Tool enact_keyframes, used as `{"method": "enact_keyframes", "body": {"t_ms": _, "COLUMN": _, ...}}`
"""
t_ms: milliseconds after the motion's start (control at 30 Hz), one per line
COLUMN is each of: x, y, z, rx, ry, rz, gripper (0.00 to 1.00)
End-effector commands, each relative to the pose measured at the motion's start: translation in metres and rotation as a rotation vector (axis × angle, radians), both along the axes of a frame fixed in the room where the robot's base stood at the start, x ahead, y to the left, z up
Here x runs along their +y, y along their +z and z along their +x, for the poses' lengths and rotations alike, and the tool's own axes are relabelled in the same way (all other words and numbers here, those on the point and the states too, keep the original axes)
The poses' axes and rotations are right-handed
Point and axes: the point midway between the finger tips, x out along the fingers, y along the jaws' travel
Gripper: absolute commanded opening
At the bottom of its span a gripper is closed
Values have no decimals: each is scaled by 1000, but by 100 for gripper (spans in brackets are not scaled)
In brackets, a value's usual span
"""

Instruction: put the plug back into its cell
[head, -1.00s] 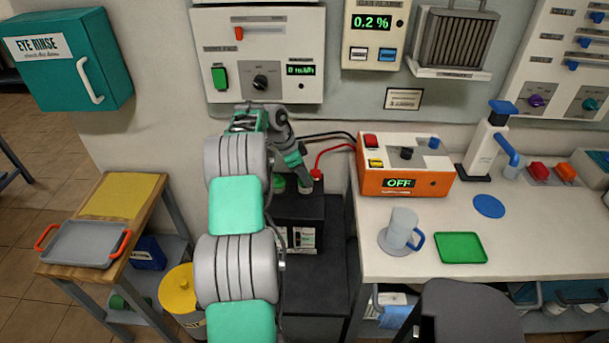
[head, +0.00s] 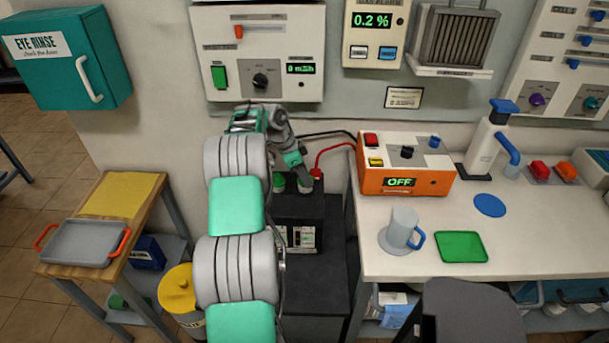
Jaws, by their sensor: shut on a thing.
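The black battery (head: 307,212) stands on a dark grey stand below the wall panel. A green plug (head: 279,183) sits on its top at the left. My gripper (head: 304,180) reaches down over the right part of the battery top, beside the red terminal (head: 316,173). It is shut on a small greenish plug (head: 305,187), which is mostly covered by the fingers. The plug is at or just above the battery top; I cannot tell whether it is in its cell. The cell opening is hidden.
Black and red cables run from behind the battery to the orange charger (head: 402,166), which reads OFF. A mug (head: 402,226) and a green tray (head: 460,246) are on the right bench. A wooden cart with a grey tray (head: 82,244) and a yellow bin (head: 181,300) stand left.

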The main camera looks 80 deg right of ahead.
Motion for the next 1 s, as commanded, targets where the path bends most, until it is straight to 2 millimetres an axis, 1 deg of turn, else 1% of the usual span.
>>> {"method": "enact_keyframes", "body": {"t_ms": 133, "x": 0, "y": 0, "z": 0, "rx": 0, "ry": 0, "rz": 0, "gripper": 9}}
{"method": "enact_keyframes", "body": {"t_ms": 167, "x": 0, "y": 0, "z": 0, "rx": 0, "ry": 0, "rz": 0, "gripper": 50}}
{"method": "enact_keyframes", "body": {"t_ms": 433, "x": 0, "y": 0, "z": 0, "rx": 0, "ry": 0, "rz": 0, "gripper": 72}}
{"method": "enact_keyframes", "body": {"t_ms": 733, "x": 0, "y": 2, "z": 0, "rx": 0, "ry": 0, "rz": 0, "gripper": 73}}
{"method": "enact_keyframes", "body": {"t_ms": 1000, "x": 0, "y": 21, "z": 0, "rx": -1, "ry": -1, "rz": -1, "gripper": 73}}
